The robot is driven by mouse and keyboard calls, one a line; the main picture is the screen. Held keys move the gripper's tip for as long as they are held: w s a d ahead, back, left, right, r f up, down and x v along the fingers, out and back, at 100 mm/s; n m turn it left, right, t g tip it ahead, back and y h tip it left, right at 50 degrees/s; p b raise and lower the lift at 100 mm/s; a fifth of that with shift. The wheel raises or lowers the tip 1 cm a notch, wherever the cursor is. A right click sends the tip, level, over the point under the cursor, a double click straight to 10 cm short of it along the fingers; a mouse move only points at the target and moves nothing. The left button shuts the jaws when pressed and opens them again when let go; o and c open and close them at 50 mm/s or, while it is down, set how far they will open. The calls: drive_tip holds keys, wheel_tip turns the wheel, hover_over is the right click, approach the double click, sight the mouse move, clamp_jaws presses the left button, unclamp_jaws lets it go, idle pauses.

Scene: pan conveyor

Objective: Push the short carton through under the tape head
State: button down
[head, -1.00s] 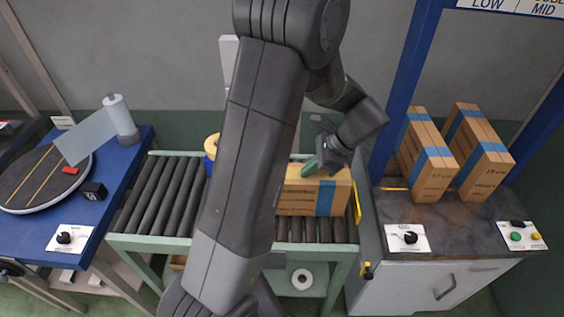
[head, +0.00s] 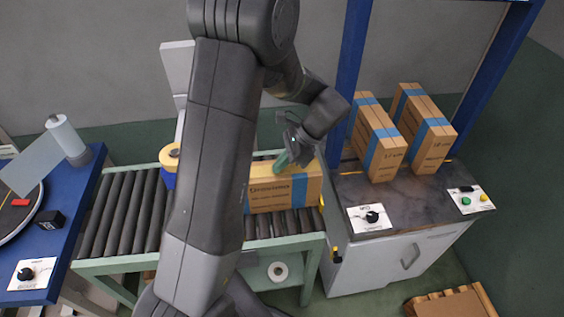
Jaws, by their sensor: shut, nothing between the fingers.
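The short carton (head: 287,193) is a brown box with a blue stripe and dark print. It lies on the roller conveyor (head: 121,214), near its right end, and my arm covers its left part. My gripper (head: 283,160) is shut and empty. Its green fingertips are at the top of the carton; I cannot tell whether they touch it. The tape head is mostly hidden behind my arm. A yellow tape roll (head: 169,156) on a blue part and a pale upright plate (head: 178,66) show to the left of my arm.
Two brown cartons (head: 379,142) (head: 427,135) with blue stripes stand on the dark-topped bench at right, between blue posts (head: 353,70). A blue table (head: 62,222) with a turntable stands at left. A pallet (head: 452,303) lies on the floor at lower right.

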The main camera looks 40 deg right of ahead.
drive_tip(key=b, duration=0.2)
approach(313, 168)
drive_tip(key=x, duration=0.5)
drive_tip(key=shift+a+f, duration=0.1)
drive_tip(key=shift+f, duration=0.1)
drive_tip(key=w+a, duration=0.2)
drive_tip(key=a, duration=0.1)
drive_tip(key=w+a+p, duration=0.1)
drive_tip(key=w+a, duration=0.1)
drive_tip(key=a, duration=0.1)
drive_tip(key=w+a+p, duration=0.1)
drive_tip(key=w+a, duration=0.1)
drive_tip(key=a, duration=0.2)
drive_tip(key=shift+w+r, duration=0.1)
drive_tip(key=shift+r, duration=0.05)
drive_tip(key=shift+d+f+b, duration=0.1)
drive_tip(key=shift+f+b, duration=0.15)
drive_tip(key=shift+b, duration=0.15)
drive_tip(key=shift+w+f+b, duration=0.15)
drive_tip(key=shift+f+b, duration=0.15)
